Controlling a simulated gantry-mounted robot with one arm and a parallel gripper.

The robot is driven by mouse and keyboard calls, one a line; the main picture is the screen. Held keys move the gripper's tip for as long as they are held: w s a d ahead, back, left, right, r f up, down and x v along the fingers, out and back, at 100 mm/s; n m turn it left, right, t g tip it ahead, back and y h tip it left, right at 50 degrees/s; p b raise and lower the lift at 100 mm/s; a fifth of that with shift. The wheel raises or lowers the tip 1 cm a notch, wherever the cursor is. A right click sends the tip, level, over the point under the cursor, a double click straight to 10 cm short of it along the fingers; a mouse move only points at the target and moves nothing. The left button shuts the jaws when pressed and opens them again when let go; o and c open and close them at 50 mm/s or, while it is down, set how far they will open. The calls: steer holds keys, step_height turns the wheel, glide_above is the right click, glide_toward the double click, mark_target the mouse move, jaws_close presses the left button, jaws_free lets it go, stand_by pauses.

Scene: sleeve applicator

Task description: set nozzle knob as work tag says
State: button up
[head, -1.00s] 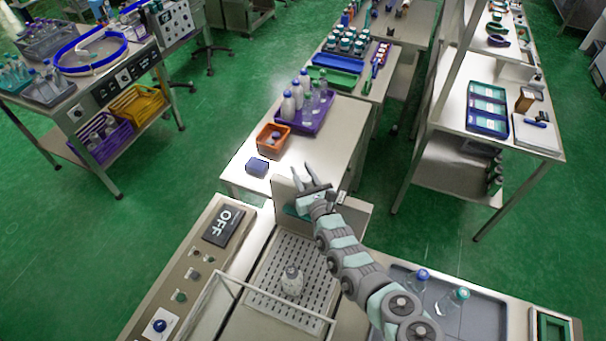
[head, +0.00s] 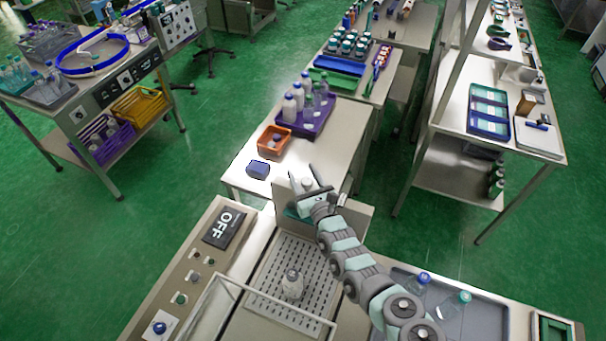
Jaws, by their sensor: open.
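My gripper (head: 304,177) is open at the far end of the machine bed, above a pale grey upright housing (head: 356,215). A small pale round part (head: 307,184) shows between its fingers. It may be the nozzle knob, but it is too small for me to read any setting. I cannot tell whether the fingers touch it. My wrist and arm cover part of the housing. I cannot make out a work tag in the head view.
A clear bottle (head: 292,284) stands on the perforated plate (head: 268,273) behind a frame rail. A grey tray (head: 484,318) with bottles lies right.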

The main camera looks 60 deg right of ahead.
steer(key=shift+s, duration=0.1)
steer(key=p+v, duration=0.3)
steer(key=v, duration=0.7)
steer(key=shift+s+a, duration=0.2)
